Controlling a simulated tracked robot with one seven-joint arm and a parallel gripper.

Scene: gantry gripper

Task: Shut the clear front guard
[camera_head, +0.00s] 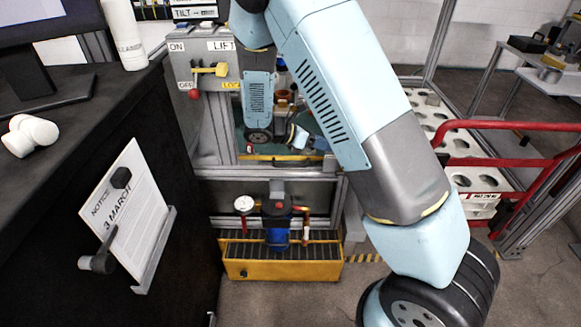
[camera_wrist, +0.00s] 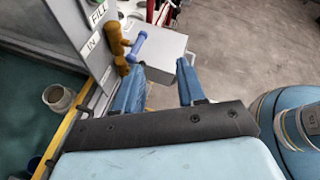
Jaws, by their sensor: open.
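I cannot make out the clear front guard for certain in either view. In the head view the machine's framed opening has a yellow-edged sill (camera_head: 282,159), and my arm covers much of its right side. In the wrist view a yellow edge strip (camera_wrist: 62,130) runs along the left, with a green floor beyond it. My gripper (camera_wrist: 160,84) shows there with its two blue fingers apart and nothing between them. Its left finger is close to the frame post and a brass fitting with a blue handle (camera_wrist: 137,46); I cannot tell whether they touch.
A grey control box (camera_head: 203,70) with ON, OFF and LIFT labels stands left of the opening. A yellow grated tray (camera_head: 280,270) sits below. A dark bench (camera_head: 60,150) flanks the left, and a red rail (camera_head: 510,126) the right. A grey box (camera_wrist: 165,62) lies beyond my fingers.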

